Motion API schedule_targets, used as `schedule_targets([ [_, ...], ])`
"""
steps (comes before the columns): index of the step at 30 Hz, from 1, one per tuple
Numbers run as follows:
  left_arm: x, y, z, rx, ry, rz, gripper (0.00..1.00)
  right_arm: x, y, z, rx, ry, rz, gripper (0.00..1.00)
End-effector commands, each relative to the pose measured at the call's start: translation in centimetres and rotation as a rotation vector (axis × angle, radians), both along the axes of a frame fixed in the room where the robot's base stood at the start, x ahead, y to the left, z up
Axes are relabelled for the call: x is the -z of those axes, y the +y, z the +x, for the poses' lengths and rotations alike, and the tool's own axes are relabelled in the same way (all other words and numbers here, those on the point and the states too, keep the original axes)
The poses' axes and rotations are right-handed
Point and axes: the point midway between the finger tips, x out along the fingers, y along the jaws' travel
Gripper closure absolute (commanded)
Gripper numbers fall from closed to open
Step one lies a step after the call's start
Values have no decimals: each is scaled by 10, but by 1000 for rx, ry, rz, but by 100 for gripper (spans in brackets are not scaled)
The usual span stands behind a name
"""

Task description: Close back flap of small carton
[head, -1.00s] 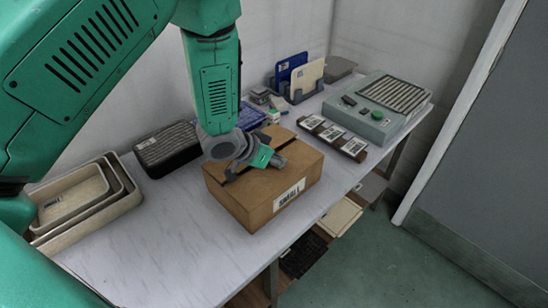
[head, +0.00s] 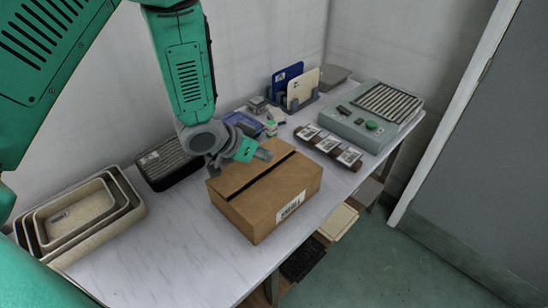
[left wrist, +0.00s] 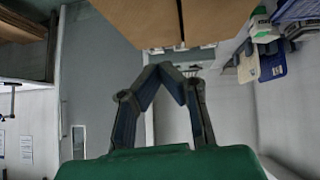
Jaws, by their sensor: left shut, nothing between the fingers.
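The small carton (head: 276,210) is a brown box with a white "SMALL" label (head: 291,206) on its front, standing on the table. Its top flaps lie about flat, with a dark slit between them. The back flap (head: 240,175) lies on the far side of the slit, partly hidden by my left gripper. My left gripper (head: 264,155) is shut and empty, just above the carton's back edge; I cannot tell if it touches. In the left wrist view its fingertips (left wrist: 172,67) meet, and the carton (left wrist: 150,20) shows at the top. My right gripper is out of view.
Nested beige trays (head: 132,207) and a black ribbed box (head: 168,162) stand to the left. Behind and right are a blue tray (head: 241,122), a file holder (head: 296,100), a labelled strip (head: 328,146) and a grey machine (head: 371,117). Bare tabletop lies left of the carton.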

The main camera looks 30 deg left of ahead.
Motion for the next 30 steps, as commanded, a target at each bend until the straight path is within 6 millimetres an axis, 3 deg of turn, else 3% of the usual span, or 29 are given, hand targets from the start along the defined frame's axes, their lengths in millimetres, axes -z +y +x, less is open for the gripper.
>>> schedule_targets([
  [6, -29, 15, -25, -2, -2, -2, 100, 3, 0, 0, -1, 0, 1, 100],
  [15, -45, 31, -37, -28, -3, -7, 100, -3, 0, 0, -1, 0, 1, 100],
  [22, -44, 55, -39, -62, -1, -14, 100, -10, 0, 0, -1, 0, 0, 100],
  [30, -19, 47, -19, -60, 2, -8, 100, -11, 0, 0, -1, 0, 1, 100],
])
